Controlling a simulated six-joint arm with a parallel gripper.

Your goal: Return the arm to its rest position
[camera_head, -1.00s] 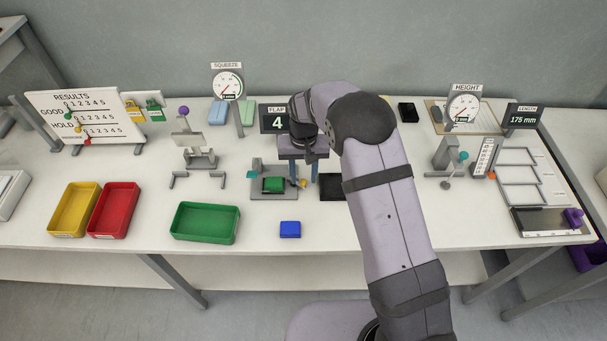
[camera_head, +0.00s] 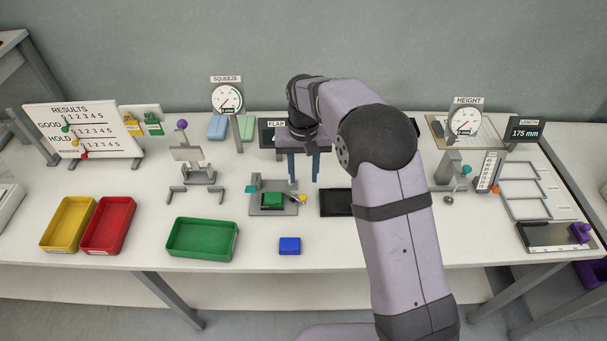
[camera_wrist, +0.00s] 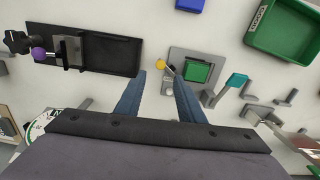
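My gripper (camera_head: 304,168) hangs above the back middle of the table, fingers pointing down. It also shows in the wrist view (camera_wrist: 160,88), where the two blue fingers stand apart with nothing between them, so it is open and empty. My arm reaches up from the front right of the head view and bends over the table. In the head view, the fingertips are just behind and right of a grey fixture (camera_head: 285,211) holding a green block (camera_head: 272,200). The gripper is apart from both.
A black tray (camera_head: 335,203) lies right of the fixture, and a blue block (camera_head: 290,245) in front. Green (camera_head: 203,255), red (camera_head: 108,246) and yellow bins (camera_head: 52,247) stand front left. Gauges and stands line the back. The table front beside the blue block is clear.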

